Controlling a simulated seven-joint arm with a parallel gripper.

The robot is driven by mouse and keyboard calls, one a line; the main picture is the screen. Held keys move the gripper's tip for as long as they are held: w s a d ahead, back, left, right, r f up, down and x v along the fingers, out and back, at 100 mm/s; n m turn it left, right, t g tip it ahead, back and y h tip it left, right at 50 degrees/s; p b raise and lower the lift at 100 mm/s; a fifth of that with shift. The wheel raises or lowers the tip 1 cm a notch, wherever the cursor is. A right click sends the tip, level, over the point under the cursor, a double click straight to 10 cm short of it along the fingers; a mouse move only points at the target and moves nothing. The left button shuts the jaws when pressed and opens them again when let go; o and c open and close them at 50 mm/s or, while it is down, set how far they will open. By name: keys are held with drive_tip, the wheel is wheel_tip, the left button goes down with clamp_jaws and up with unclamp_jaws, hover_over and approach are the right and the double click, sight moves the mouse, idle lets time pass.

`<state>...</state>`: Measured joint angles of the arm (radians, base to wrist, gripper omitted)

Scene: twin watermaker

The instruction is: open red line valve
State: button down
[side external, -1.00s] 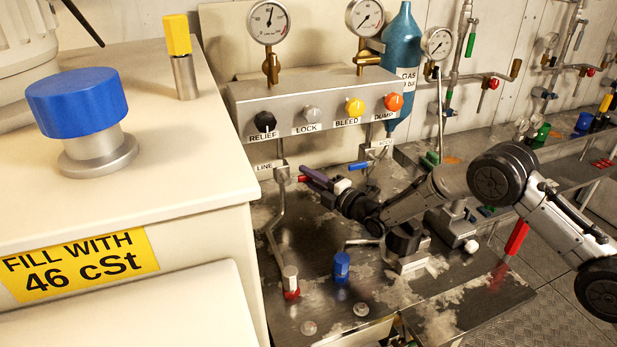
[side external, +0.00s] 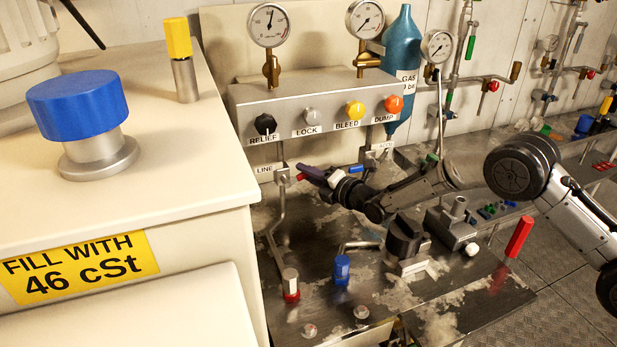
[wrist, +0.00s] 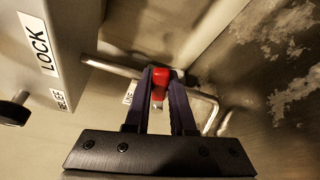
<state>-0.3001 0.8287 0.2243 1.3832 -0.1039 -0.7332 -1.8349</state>
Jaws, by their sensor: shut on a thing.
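The red line valve handle (wrist: 160,82) sits between the two purple fingers of my gripper (wrist: 161,85) in the wrist view. The fingers are shut on it. In the side view, the red handle (side external: 300,177) shows as a small tip at the left end of my gripper (side external: 312,174). The valve body (side external: 281,175) is on a thin steel pipe beside the "LINE" label (side external: 264,170), under the manifold box. My fingers hide most of the handle in the side view.
The manifold box (side external: 320,105) with several knobs hangs above. A black-topped block (side external: 404,238) and a blue-capped fitting (side external: 341,268) stand on the bench. The cream tank (side external: 180,150) is at left.

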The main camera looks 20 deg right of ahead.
sight(300, 175)
drive_tip(key=n, duration=0.1)
drive_tip(key=a+r+n+g+h, duration=0.1)
drive_tip(key=shift+r+n, duration=0.3)
drive_tip(key=shift+n, duration=0.1)
drive_tip(key=shift+a+r+n+h, duration=0.25)
drive_tip(key=shift+a+n+h, duration=0.1)
drive_tip(key=shift+n, duration=0.25)
drive_tip(key=shift+a+r+n+h, duration=0.2)
drive_tip(key=shift+n+h, duration=0.15)
drive_tip(key=shift+n, duration=0.25)
drive_tip(key=shift+r+g, duration=0.1)
drive_tip(key=shift+g, duration=0.2)
drive_tip(key=c, duration=0.8)
unclamp_jaws()
drive_tip(key=shift+o, duration=0.2)
drive_tip(key=v, duration=1.3)
drive_tip(key=shift+s, duration=0.45)
drive_tip(key=shift+c, duration=0.3)
